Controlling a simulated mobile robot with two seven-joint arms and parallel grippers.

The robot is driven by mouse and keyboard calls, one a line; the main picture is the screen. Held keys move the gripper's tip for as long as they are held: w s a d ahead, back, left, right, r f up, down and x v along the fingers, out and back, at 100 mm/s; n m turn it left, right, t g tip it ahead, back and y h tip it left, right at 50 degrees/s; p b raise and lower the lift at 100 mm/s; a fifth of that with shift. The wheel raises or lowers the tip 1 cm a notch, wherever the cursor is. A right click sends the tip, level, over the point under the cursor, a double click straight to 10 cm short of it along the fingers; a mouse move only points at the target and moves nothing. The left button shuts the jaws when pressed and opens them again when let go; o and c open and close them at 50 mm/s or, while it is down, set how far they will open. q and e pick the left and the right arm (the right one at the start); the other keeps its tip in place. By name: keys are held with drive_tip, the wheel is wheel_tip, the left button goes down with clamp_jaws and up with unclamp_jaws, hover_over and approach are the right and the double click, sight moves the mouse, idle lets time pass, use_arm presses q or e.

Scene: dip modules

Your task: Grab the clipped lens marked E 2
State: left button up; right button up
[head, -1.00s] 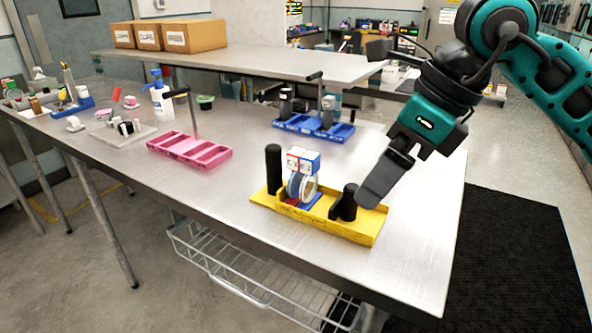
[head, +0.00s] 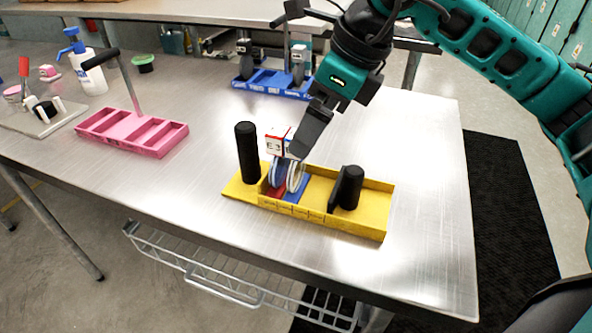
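Two clipped lenses stand upright side by side in the yellow tray (head: 375,213). The left lens (head: 277,175) has a white clip block with red edges, whose mark looks like E 3. The right lens (head: 296,177) has a white and blue clip block (head: 289,147) with an E showing; the rest of its mark is hidden by my gripper. My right gripper (head: 302,152) comes down from the upper right, its dark finger at the right side of that block. Only one finger shows clearly, so contact and opening cannot be told. My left gripper is out of view.
A black post (head: 247,152) rises left of the lenses, and a shorter black piece (head: 348,187) stands right of them. A pink tray (head: 133,133) with a tall handle and a blue tray (head: 262,82) holding dark and grey items are farther back. The table's right side is clear.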

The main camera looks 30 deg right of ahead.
sight(297, 165)
drive_tip(key=x, duration=0.6)
drive_tip(key=shift+a+f, duration=0.2)
drive_tip(key=shift+a, duration=0.15)
drive_tip(key=c, duration=1.1)
drive_tip(key=shift+r, duration=0.2)
